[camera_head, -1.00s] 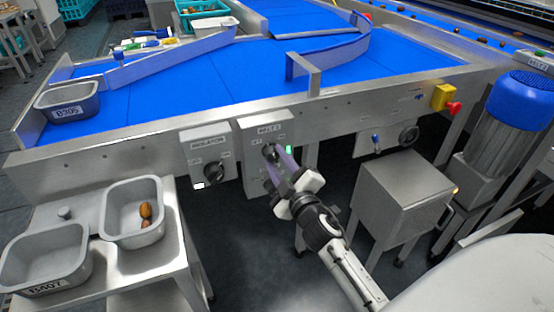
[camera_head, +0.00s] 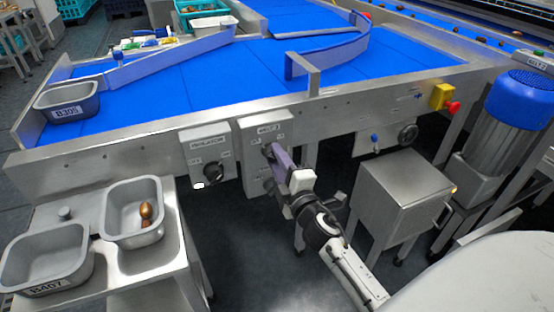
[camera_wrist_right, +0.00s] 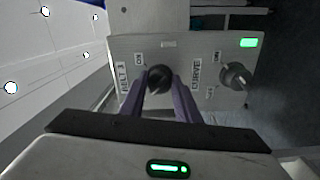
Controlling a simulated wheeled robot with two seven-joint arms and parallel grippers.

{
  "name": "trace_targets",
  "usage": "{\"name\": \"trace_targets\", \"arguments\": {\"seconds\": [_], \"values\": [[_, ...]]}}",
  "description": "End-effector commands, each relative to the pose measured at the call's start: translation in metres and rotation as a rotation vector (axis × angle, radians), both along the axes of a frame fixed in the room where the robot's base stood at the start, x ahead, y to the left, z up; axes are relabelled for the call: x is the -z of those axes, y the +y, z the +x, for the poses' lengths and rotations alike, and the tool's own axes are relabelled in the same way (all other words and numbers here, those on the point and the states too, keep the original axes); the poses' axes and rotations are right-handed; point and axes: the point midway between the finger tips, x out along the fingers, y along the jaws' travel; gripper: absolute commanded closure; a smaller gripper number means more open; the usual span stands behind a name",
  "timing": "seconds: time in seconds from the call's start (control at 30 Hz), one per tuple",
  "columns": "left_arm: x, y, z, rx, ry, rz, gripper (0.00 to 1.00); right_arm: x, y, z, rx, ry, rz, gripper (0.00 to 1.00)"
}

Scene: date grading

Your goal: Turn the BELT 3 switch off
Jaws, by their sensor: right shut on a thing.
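The BELT 3 switch is a dark round knob (camera_wrist_right: 160,77) on a grey box (camera_head: 277,127) fixed to the front of the blue conveyor. My right gripper (camera_head: 271,152) is shut on this knob. In the right wrist view its two purple fingers (camera_wrist_right: 161,88) lie on either side of the knob. An ON label (camera_wrist_right: 138,58) shows beside it; its other label is hidden by a finger. I cannot tell where the knob's pointer stands. A second knob (camera_wrist_right: 237,76) sits on the same box, with ON and OFF labels. My left gripper is not in view.
The isolator box (camera_head: 207,157) with a black knob is just left. A green lamp (camera_wrist_right: 249,43) glows on the BELT 3 box. A steel cabinet (camera_head: 402,195) stands at right, near a blue motor (camera_head: 520,110). Grey trays (camera_head: 133,194) sit on a stand at lower left.

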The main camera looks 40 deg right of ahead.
Motion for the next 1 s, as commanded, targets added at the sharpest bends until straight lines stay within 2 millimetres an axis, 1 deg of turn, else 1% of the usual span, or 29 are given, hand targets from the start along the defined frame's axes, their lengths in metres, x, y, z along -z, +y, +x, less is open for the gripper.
{"name": "trace_targets", "arguments": {"seconds": [0.3, 0.33, 0.4, 0.43, 0.77, 0.87, 1.0], "values": [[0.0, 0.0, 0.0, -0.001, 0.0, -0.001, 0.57, 0.001, 0.0, 0.0, -0.001, 0.003, -0.008, 0.93], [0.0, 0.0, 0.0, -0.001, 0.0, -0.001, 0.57, 0.001, 0.0, 0.0, -0.001, 0.003, -0.008, 0.68], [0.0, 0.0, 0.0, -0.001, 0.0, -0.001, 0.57, 0.001, 0.0, 0.0, -0.001, 0.002, -0.007, 0.56], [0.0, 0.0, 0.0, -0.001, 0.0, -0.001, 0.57, 0.001, 0.0, 0.0, -0.001, 0.002, -0.007, 0.52], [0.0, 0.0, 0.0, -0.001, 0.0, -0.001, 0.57, 0.001, 0.001, -0.003, 0.0, 0.002, -0.004, 0.52], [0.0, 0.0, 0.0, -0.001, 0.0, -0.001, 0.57, 0.001, 0.003, -0.013, 0.0, 0.003, -0.003, 0.52], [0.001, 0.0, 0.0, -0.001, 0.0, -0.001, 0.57, 0.003, 0.01, -0.038, -0.001, 0.004, -0.001, 0.52]]}}
